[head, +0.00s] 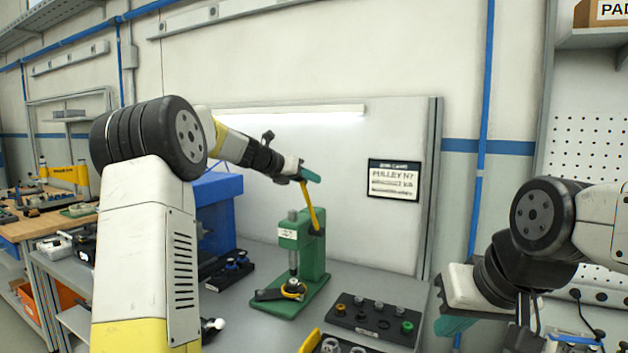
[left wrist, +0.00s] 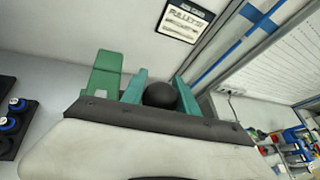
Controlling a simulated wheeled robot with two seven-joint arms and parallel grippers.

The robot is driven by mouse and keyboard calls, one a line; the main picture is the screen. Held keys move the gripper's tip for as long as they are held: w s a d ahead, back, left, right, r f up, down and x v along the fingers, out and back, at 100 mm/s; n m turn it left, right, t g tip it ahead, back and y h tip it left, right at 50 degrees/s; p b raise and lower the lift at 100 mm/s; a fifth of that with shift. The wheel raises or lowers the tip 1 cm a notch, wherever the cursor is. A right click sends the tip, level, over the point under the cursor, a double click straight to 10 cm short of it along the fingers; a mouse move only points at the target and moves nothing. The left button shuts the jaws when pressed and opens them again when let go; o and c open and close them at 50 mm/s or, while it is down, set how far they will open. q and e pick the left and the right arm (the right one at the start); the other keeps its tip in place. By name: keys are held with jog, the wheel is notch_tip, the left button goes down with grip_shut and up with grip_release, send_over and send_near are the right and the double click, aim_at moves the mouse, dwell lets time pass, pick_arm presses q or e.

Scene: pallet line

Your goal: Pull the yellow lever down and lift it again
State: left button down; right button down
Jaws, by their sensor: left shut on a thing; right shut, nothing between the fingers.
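The yellow lever (head: 311,208) rises from the side of a green press (head: 314,255), tilted a little with its upper end to the left. My left gripper (head: 309,176) is at the lever's upper end and hides its tip. In the left wrist view a round black knob (left wrist: 160,95) sits between the teal fingers of my left gripper (left wrist: 158,90), which are shut on it. The green press also shows there (left wrist: 104,74). My right gripper (head: 456,325) is shut and empty, low at the right, well away from the lever.
A black tray with coloured parts (head: 373,322) lies right of the press on the grey bench (head: 350,281). A blue box-like machine (head: 218,205) stands to the left. A framed sign (head: 394,179) hangs on the white back panel.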

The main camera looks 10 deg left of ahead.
pick_arm(q)
jog(key=shift+w+r, duration=0.1)
jog(key=shift+r, duration=0.1)
jog(key=c, duration=0.9)
grip_release()
jog(key=shift+w, duration=0.1)
jog(key=shift+c, duration=0.2)
jog(key=shift+f, duration=0.1)
jog(key=v, duration=0.7)
jog(key=shift+s+a, duration=0.15)
jog(key=shift+s, duration=0.2)
